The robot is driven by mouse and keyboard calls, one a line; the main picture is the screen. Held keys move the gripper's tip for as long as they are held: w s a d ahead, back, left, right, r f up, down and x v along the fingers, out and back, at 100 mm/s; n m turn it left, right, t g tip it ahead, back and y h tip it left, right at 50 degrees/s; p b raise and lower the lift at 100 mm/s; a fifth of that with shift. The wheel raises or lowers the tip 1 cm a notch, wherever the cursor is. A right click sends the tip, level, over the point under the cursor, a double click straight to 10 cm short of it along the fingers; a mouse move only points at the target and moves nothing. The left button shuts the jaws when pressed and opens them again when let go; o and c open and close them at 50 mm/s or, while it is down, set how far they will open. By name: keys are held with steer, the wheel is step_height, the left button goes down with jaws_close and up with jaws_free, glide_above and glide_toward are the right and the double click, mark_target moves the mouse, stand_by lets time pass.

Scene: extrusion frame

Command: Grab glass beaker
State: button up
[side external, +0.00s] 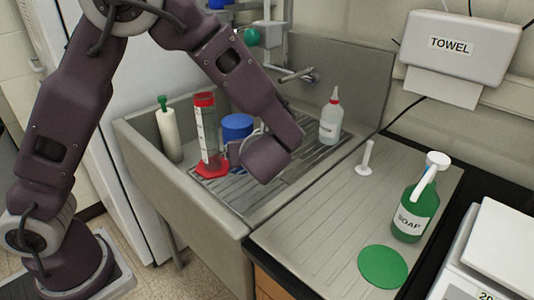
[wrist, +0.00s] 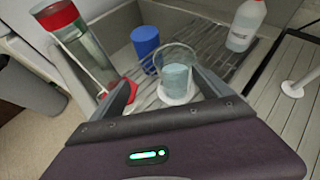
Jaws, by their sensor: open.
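The glass beaker (wrist: 177,62) is clear and stands upright in the sink, a little right of centre in the wrist view, with pale blue-grey lower contents or base. My gripper (wrist: 164,78) is open, with one finger to the left and one to the right of the beaker in that view. The fingers look empty, and I cannot tell whether the beaker is between them or just beyond. In the side external view my wrist hides most of the beaker and the fingers.
A red-capped cylinder (side external: 206,128) on a red base stands close left, with a blue container (side external: 237,127) behind. A white bottle (side external: 331,120) stands at the sink's back right. The sink walls (side external: 190,205) surround these. A green soap bottle (side external: 414,212) stands on the drainboard.

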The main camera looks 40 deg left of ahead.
steer(key=shift+m+t, duration=0.8)
steer(key=x, duration=0.3)
steer(key=w+d+x, duration=0.1)
steer(key=x, duration=0.6)
steer(key=shift+w+a, duration=0.1)
steer(key=shift+w, duration=0.45)
steer(key=c, duration=1.7)
steer(key=shift+r, duration=0.1)
